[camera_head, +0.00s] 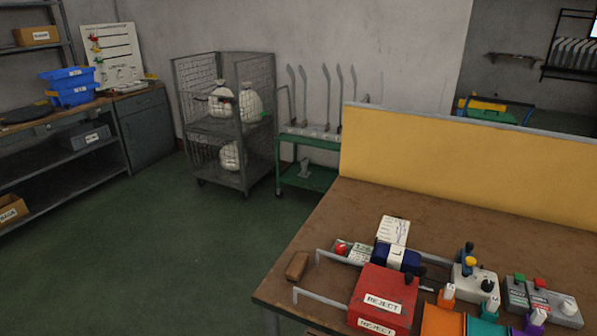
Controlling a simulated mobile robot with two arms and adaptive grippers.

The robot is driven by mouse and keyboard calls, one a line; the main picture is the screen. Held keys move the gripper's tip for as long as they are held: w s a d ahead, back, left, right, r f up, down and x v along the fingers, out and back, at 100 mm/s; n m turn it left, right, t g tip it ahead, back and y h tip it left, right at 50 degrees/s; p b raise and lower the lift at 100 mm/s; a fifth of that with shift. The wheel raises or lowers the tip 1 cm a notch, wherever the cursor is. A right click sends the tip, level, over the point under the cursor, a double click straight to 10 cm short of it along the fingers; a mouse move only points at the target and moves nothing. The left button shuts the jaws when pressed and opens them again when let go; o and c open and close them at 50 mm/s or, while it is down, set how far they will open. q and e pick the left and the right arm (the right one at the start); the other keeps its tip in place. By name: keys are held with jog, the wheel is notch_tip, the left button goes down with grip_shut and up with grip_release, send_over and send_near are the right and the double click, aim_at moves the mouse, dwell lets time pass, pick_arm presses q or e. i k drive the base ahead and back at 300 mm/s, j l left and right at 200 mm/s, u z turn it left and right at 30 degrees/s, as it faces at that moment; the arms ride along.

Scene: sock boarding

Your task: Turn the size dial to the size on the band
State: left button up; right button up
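A pale grey box (466,286) stands on the workbench at the right, with a blue and yellow upright part (469,258) and a black round knob (487,286) on it. The knob may be the size dial; its setting is too small to read. A dark blue folded item (411,262) lies left of it, behind the red box. Its white band (396,256) appears to carry an "L". A white card with blue marks (392,230) stands behind it. Neither of my grippers is in view.
The brown workbench (350,215) has a yellow panel (470,155) behind it. A red REJECT box (384,290) and grey bars (322,299) sit near its left edge. Orange, teal and purple tagged items and button boxes (541,299) crowd the right. Green floor (180,260) is clear at left.

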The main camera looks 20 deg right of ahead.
aim_at(487, 285)
jog(key=z, duration=1.35)
